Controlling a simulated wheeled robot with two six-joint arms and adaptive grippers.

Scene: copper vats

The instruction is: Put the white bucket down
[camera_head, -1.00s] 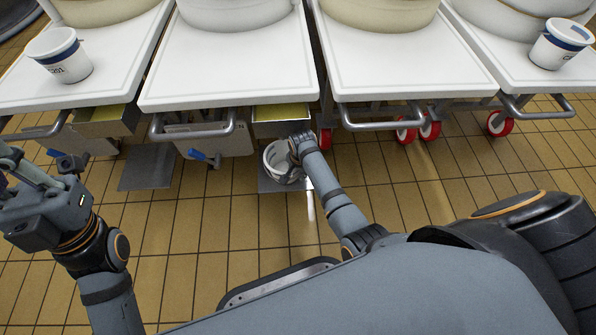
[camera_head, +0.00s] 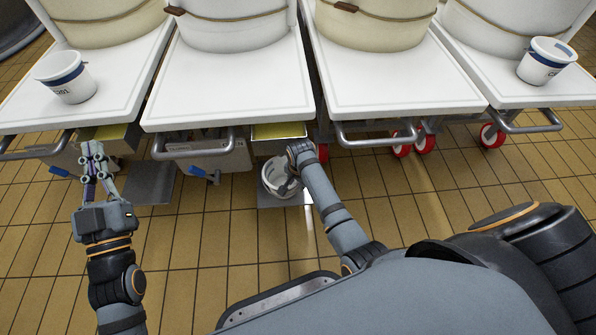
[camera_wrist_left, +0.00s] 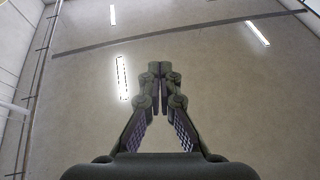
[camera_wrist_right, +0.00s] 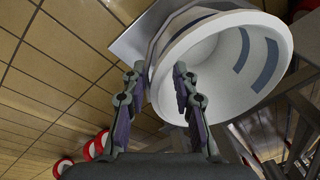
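The white bucket (camera_head: 276,181) is low under the front of the second cart, over a small metal plate (camera_head: 268,202). I cannot tell for sure whether its base touches the plate. My right gripper (camera_wrist_right: 160,72) straddles the bucket's near wall, with one finger outside and one inside. The fingers are parted, with small gaps to the wall. In the right wrist view the bucket (camera_wrist_right: 225,75) shows its white inside and blue patches. My left gripper (camera_head: 92,148) is shut and empty, pointing forward near the first cart; its fingertips also meet in the left wrist view (camera_wrist_left: 157,72).
Other white buckets stand on the far-left cart (camera_head: 66,80) and the right cart (camera_head: 545,62). White carts (camera_head: 230,95) carrying vats line the front, with low metal handles (camera_head: 200,152) and red wheels (camera_head: 491,136). The tiled floor (camera_head: 450,170) to the right is clear.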

